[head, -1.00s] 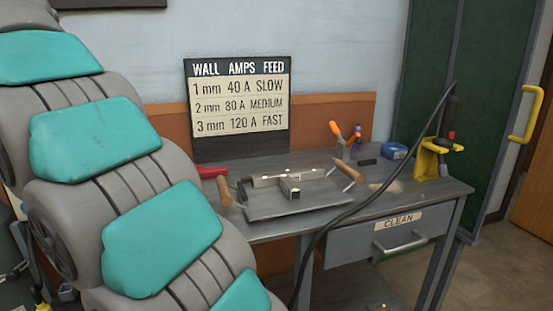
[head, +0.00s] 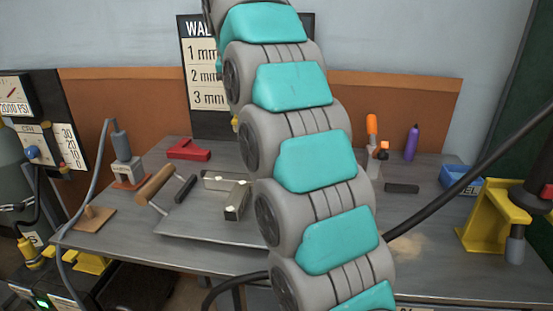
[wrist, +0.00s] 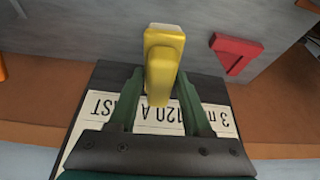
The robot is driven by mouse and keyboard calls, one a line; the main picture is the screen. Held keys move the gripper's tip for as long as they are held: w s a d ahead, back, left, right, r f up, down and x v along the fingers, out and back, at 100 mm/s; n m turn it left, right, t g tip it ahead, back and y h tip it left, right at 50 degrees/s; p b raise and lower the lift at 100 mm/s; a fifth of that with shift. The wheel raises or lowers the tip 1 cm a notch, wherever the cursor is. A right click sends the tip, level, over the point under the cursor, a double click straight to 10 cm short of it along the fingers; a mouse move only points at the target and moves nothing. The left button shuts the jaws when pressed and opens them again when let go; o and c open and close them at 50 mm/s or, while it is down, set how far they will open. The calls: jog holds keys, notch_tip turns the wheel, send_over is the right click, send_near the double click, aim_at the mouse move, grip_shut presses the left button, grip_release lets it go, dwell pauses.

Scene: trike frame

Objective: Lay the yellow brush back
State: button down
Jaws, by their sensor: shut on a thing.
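The yellow brush (wrist: 164,62) is in my gripper (wrist: 155,108), between its two green fingers in the wrist view. Its yellow body points away from the palm; I cannot make out any bristles. In the head view my arm hides the gripper, and only a small yellow bit, likely the brush (head: 235,122), shows at the arm's left edge, in front of the wall sign (head: 202,70). The brush appears raised above the grey bench (head: 200,262).
On the bench, a tray (head: 190,228) holds metal pieces joined at a corner, with a wooden-handled tool (head: 154,185) at its left. A red block (head: 188,150) lies behind. A purple bottle (head: 411,143), blue box (head: 462,181) and yellow stand (head: 487,215) are at right.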

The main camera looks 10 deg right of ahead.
jog(key=w+d+f, duration=0.1)
jog(key=w+d, duration=0.2)
jog(key=d, duration=0.3)
jog(key=shift+m, duration=0.5)
jog(key=shift+w+d+f+b, duration=0.15)
jog(key=shift+f+b, duration=0.1)
jog(key=shift+f, duration=2.35)
jog(key=shift+s+d+f+b, duration=0.1)
jog(key=shift+f+b, duration=0.1)
jog(key=shift+f, duration=2.4)
jog(key=shift+f, duration=0.15)
jog(key=shift+c, duration=1.7)
grip_release()
jog(key=v, duration=1.2)
